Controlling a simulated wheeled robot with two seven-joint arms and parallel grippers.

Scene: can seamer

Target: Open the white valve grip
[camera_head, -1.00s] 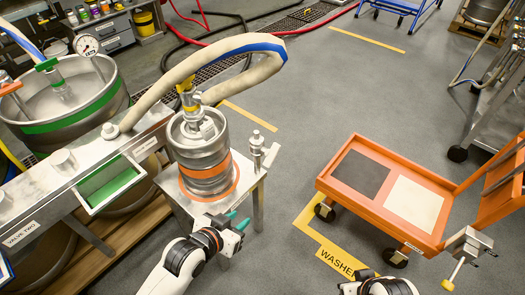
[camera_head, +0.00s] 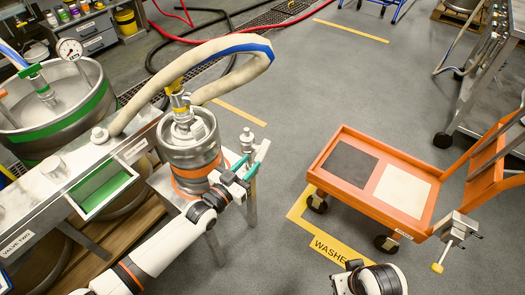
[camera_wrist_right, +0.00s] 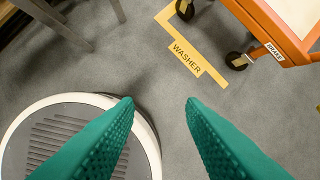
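A metal valve post (camera_head: 247,140) stands at the right edge of the small metal stand, beside the steel keg (camera_head: 192,150). A pale lever (camera_head: 262,150), which looks like the white valve grip, sticks out on the post's right side. My left gripper (camera_head: 251,162) has its teal fingers apart, just below and beside the lever. I cannot tell whether the fingers touch it or straddle it. In the right wrist view my right gripper (camera_wrist_right: 160,101) is open and empty above the grey floor. Its fingers are hidden in the head view.
An orange cart (camera_head: 316,180) with dark and white pads stands to the right, with a yellow-tipped lever (camera_head: 437,268). A thick hose (camera_head: 225,85) arches from the keg to the bench (camera_head: 80,170). Open floor lies between stand and cart, with a WASHER marking (camera_head: 328,250).

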